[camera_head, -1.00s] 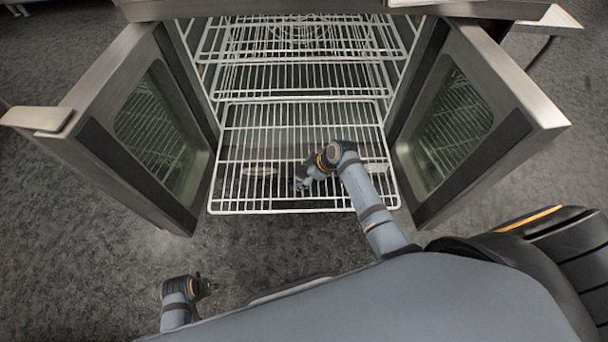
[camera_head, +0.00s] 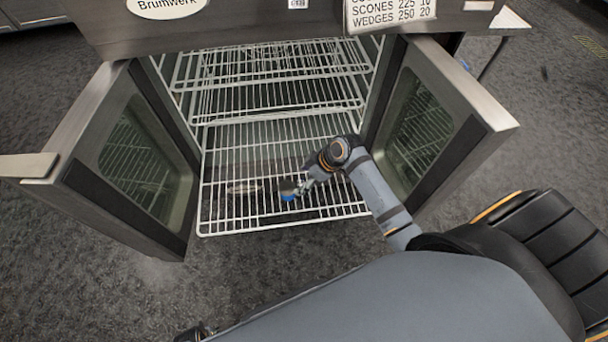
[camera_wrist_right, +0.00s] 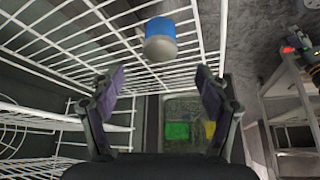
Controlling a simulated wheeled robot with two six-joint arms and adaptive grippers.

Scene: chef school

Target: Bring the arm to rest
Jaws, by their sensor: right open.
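My right arm reaches over the lowest pulled-out wire rack (camera_head: 218,226) of the open oven. My right gripper (camera_head: 300,188) is low over the rack in the head view. The right wrist view shows its two dark fingers (camera_wrist_right: 158,88) spread apart with nothing between them. A blue and grey rounded item (camera_wrist_right: 160,40) lies beyond the fingertips, apart from them; its blue part (camera_head: 288,190) shows beside the gripper in the head view. I cannot tell whether it rests on the rack. Only a dark bit of my left gripper (camera_head: 196,332) shows at the bottom edge.
The left oven door (camera_head: 62,125) and right oven door (camera_head: 490,110) stand open on both sides of the racks. A pale flat item (camera_head: 243,187) shows at the lowest rack. A green block (camera_wrist_right: 178,131) and a yellow block (camera_wrist_right: 210,129) show beyond the fingers.

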